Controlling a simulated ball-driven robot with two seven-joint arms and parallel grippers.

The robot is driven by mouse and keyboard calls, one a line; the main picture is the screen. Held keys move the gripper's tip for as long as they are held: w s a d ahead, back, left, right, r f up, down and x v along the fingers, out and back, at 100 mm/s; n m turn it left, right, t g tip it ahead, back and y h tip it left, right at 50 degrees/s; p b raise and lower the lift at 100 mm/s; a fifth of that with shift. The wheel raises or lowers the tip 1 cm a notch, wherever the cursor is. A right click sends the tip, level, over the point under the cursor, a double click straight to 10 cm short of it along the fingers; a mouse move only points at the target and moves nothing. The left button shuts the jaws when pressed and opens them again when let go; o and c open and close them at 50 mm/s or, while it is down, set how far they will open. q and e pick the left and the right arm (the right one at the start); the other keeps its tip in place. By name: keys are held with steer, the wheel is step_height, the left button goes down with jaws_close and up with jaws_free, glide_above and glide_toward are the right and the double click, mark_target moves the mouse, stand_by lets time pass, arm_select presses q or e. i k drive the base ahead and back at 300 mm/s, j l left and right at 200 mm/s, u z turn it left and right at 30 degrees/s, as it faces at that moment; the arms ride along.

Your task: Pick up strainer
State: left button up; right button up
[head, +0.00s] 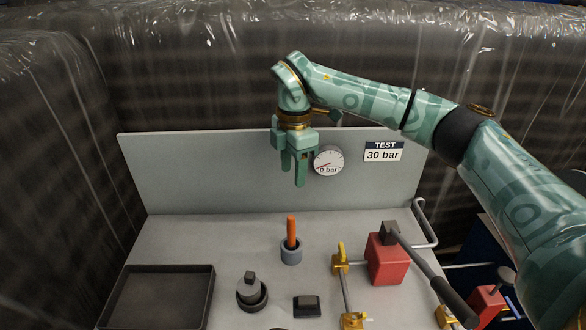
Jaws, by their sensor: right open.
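I cannot tell for certain which part is the strainer. A grey cylindrical piece with a small square top (250,284) stands in a black round holder (253,304) at the front left of the bench. An orange upright stick (291,231) stands in a blue-grey cup (291,256) behind and right of it. My right gripper (293,176) points down with its fingers apart and empty. It hangs high, in front of the back panel and above the orange stick in the picture, touching nothing. My left gripper is not in view.
An empty black tray (208,292) lies at left. A small black block (307,306) sits at front centre. Yellow clamps (341,262) with a rod and a red box (387,262) with a long lever stand right. The panel (220,175) carries a gauge (329,161) and "TEST 30 bar" sign (383,151).

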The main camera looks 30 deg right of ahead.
mark_target(248, 287)
steer(key=k, duration=1.5)
